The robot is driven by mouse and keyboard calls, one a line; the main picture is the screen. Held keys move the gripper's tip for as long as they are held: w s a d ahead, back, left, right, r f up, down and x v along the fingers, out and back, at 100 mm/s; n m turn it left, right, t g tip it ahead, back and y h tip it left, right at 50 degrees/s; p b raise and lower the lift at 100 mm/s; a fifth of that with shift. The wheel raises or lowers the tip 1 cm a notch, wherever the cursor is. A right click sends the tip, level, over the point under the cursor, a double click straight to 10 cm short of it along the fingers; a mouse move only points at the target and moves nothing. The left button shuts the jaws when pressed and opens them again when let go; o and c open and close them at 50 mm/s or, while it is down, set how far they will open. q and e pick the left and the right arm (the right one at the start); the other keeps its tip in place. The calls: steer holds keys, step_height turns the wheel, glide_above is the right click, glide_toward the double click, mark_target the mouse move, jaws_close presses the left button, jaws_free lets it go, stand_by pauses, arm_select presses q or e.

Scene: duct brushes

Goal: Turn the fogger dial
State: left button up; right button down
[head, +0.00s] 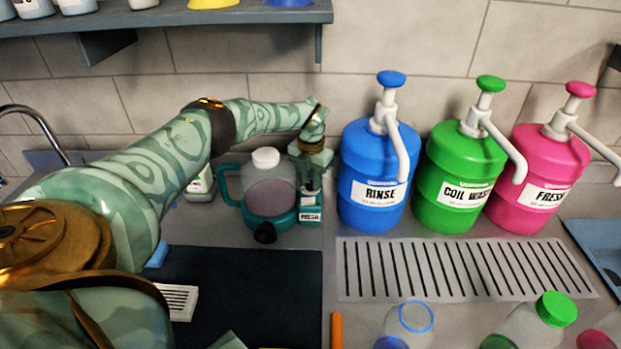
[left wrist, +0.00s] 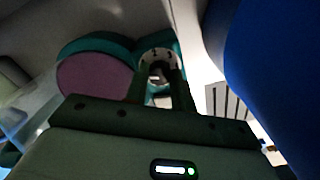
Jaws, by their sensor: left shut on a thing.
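The fogger (head: 268,226) stands on the counter by the wall. It has a teal body, a clear tank with purple liquid, a white cap and a dark nozzle; its teal rim and purple tank also show in the left wrist view (left wrist: 92,78). My left gripper (head: 312,182) comes down from above on the fogger's right side, above a white FRESH label. In the left wrist view my two fingers (left wrist: 160,88) are shut on the numbered dial (left wrist: 156,54). In the head view the gripper mostly hides the dial. My right gripper is out of view.
A blue RINSE pump jug (head: 370,170) stands close to the right of my gripper, with green (head: 455,170) and pink (head: 540,165) jugs beyond. A slotted drain grate (head: 450,270) lies in front. A shelf (head: 170,18) hangs above. A dark mat (head: 245,295) lies in front of the fogger.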

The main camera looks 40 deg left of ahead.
mark_target(310, 183)
arm_select(q)
steer(key=o, duration=1)
steer(key=shift+r, duration=0.1)
step_height(310, 183, up, 6)
steer(key=shift+r+p, duration=0.25)
steer(key=shift+p, duration=0.65)
steer(key=shift+r, duration=0.4)
